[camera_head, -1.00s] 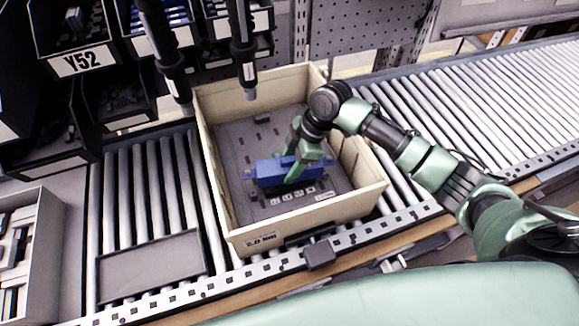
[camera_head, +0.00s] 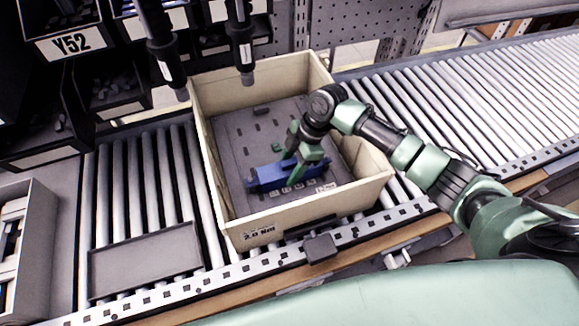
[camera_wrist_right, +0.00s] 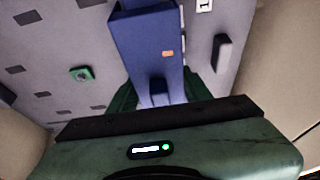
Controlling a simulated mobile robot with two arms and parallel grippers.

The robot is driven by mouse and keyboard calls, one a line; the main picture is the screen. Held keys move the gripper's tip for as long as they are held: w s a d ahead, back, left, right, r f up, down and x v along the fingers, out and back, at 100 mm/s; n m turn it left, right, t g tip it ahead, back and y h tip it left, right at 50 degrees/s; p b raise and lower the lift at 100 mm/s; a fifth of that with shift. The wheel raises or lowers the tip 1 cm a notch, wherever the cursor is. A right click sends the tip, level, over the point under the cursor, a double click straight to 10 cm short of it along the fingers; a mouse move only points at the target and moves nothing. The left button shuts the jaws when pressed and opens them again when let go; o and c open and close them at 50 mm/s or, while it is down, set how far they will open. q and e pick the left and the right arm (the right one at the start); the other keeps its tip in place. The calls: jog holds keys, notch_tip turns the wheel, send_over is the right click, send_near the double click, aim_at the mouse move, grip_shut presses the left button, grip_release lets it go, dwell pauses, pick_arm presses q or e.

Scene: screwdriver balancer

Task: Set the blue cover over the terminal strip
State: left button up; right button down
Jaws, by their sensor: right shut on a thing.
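The blue cover (camera_head: 270,176) is a long blue piece low inside the cream crate, over the grey panel (camera_head: 232,138). My right gripper (camera_head: 295,176) reaches down into the crate and is shut on the cover. In the right wrist view the cover (camera_wrist_right: 150,45) extends away from my right gripper (camera_wrist_right: 158,100), with a small orange mark on its face. I cannot tell whether the cover touches the panel. The terminal strip cannot be made out; it may be hidden by the cover. My left gripper is not in view.
The cream crate (camera_head: 290,217) has high walls around the panel and stands on a roller conveyor (camera_head: 480,105). Two black hanging tools (camera_head: 242,45) are above its back left. A green part (camera_wrist_right: 82,74) sits on the panel. An empty grey tray (camera_head: 145,264) lies at the left.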

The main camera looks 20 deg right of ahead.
jog(key=shift+f, duration=0.45)
dwell(0.6)
jog(key=shift+w, duration=0.1)
dwell(0.3)
jog(key=c, duration=0.6)
grip_release()
jog(key=b+v, duration=0.1)
jog(key=v, duration=0.7)
jog(key=shift+f, duration=0.1)
